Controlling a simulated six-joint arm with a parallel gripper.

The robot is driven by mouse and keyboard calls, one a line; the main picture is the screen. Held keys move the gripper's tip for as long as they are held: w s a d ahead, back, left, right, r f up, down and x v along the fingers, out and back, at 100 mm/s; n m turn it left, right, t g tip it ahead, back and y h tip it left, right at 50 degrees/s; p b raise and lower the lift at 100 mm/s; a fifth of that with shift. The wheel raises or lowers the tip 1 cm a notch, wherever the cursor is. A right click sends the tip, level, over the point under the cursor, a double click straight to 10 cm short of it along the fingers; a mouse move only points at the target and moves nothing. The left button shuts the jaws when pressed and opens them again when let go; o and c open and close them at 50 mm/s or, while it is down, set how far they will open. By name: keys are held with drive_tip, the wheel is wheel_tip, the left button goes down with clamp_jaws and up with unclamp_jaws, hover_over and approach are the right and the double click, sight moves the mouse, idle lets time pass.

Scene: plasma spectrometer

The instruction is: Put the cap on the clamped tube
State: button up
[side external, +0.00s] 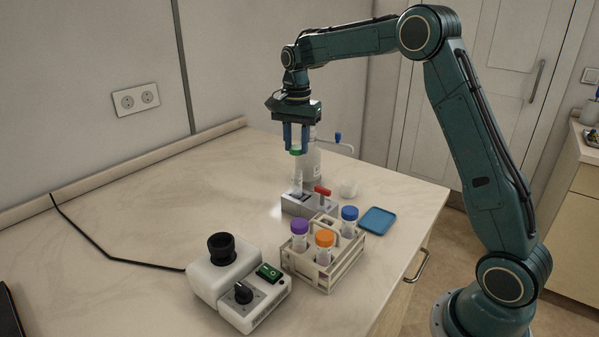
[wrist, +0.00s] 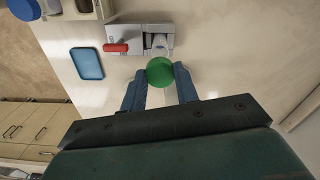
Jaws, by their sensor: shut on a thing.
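My gripper (side external: 296,148) is shut on a green cap (side external: 296,152), held between its two blue fingertips and pointing down. The cap also shows in the wrist view (wrist: 160,72), seen from above. A clear tube (side external: 298,182) stands upright in a grey clamp (side external: 308,205) with a red handle (side external: 322,190), below the cap. In the wrist view the clamp (wrist: 140,36) and its red handle (wrist: 116,48) lie just beyond the cap, and the tube is partly hidden behind it. I cannot tell whether the cap touches the tube's rim.
A rack (side external: 325,268) in front of the clamp holds tubes with purple, orange and blue caps. A blue tray (side external: 378,220) lies to the right. A white device with a black knob (side external: 243,293) stands front left. A whitish bottle (side external: 313,165) stands behind my fingers. The left tabletop is mostly clear.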

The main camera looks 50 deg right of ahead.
drive_tip(key=shift+f, duration=2.35)
drive_tip(key=shift+f, duration=0.2)
idle(0.7)
drive_tip(key=o, duration=1.5)
drive_tip(key=shift+r, duration=0.2)
drive_tip(key=shift+r, duration=3.35)
drive_tip(key=shift+c, duration=0.6)
